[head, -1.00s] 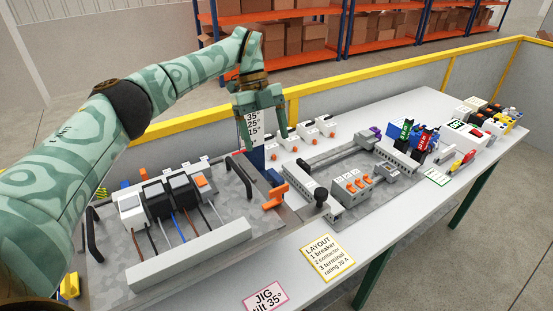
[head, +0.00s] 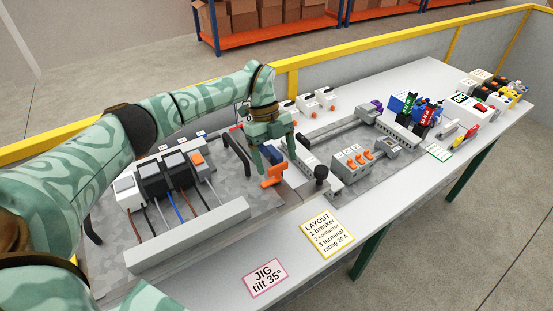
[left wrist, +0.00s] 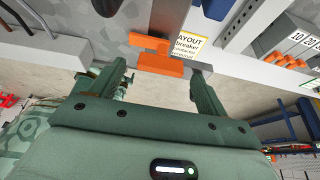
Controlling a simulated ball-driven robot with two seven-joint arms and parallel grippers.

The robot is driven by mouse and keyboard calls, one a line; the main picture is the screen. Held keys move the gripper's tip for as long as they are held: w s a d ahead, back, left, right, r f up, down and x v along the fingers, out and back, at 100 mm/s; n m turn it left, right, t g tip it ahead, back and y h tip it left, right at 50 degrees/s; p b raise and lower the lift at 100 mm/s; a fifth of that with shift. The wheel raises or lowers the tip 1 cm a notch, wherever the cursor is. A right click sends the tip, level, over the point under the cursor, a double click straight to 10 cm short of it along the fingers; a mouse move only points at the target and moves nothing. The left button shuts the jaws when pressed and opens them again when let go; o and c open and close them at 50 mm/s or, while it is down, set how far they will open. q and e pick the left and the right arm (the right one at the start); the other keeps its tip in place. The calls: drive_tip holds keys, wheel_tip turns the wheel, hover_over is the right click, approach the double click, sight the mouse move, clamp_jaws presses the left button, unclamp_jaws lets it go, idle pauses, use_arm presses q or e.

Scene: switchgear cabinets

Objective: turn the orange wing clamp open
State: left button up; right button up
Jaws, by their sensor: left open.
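The orange wing clamp (head: 272,174) sits at the right edge of the tilted jig panel (head: 222,202), beside a dark blue block. In the left wrist view the orange clamp (left wrist: 160,62) shows ahead of the fingers and between their lines. My left gripper (head: 272,160) is over the clamp, its fingers pointing down. In the left wrist view my left gripper (left wrist: 160,80) is open, with a finger on either side and nothing clearly gripped. I cannot tell whether a finger touches the clamp. My right gripper is not in view; part of my other arm shows at the lower left.
The panel carries several breakers (head: 153,179) with wires and a grey duct (head: 188,245). A black knob (head: 321,172) and a row of orange-switched modules (head: 352,165) stand right of the clamp. A pink jig card (head: 265,279) and yellow layout card (head: 327,233) lie in front.

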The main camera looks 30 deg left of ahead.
use_arm(q)
drive_tip(key=shift+d+f, duration=0.2)
drive_tip(key=shift+f, duration=0.5)
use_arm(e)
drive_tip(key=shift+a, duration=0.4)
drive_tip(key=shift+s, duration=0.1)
use_arm(q)
drive_tip(key=shift+s, duration=0.1)
drive_tip(key=c, duration=1)
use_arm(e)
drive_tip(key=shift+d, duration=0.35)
